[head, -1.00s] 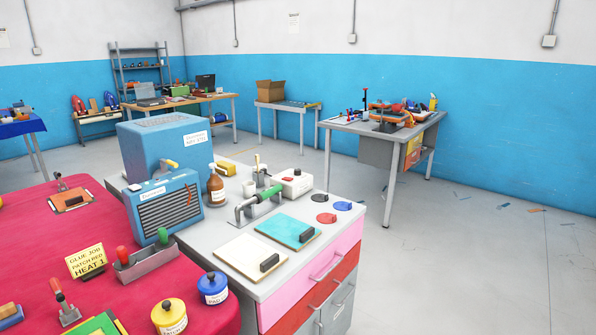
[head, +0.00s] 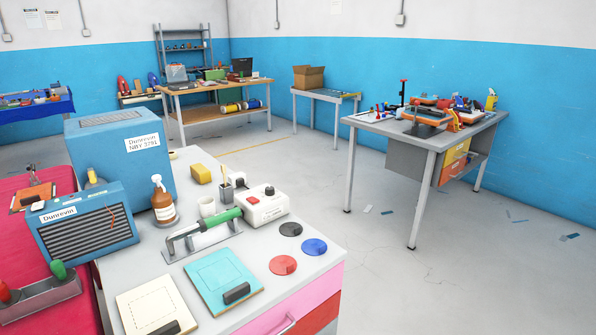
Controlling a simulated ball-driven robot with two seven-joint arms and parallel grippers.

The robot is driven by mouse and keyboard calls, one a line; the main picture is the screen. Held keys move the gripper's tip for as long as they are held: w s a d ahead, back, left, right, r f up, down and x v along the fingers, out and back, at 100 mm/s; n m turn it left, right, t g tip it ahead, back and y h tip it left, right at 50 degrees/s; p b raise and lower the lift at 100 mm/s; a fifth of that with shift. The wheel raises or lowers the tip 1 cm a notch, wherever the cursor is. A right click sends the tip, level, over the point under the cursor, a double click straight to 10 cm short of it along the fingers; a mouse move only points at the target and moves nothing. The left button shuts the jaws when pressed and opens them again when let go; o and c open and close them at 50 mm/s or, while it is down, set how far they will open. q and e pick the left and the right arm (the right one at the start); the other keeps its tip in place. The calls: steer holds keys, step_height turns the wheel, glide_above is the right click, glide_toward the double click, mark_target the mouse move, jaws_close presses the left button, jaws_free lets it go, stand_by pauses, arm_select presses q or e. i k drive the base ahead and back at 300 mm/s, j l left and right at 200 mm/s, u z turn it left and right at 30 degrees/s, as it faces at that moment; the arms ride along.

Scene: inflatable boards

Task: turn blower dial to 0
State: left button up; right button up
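No gripper of mine shows in the head view. Which device is the blower is not certain, as no label names one. A blue box with a dark slatted grille (head: 86,228), labelled Dunrevin, stands at the left of the grey workbench (head: 255,290). A small white box (head: 263,207) with a red part and a dark knob (head: 270,190) on top sits further right. The knob's setting is too small to read.
The bench holds a green-handled tool (head: 215,222), a spray bottle (head: 162,200), a teal board (head: 222,280), a cream board (head: 155,308) and three discs (head: 283,264). A red-topped table (head: 80,318) adjoins at left. Open floor (head: 400,285) lies right, before a cluttered table (head: 430,130).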

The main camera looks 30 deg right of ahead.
mark_target(269, 191)
steer(key=i+l+u, duration=0.15)
steer(key=l, duration=1.15)
steer(key=i+l+u, duration=0.15)
steer(key=l, duration=1.2)
steer(key=i+l+u, duration=0.15)
steer(key=l, duration=1.2)
steer(key=k, duration=0.05)
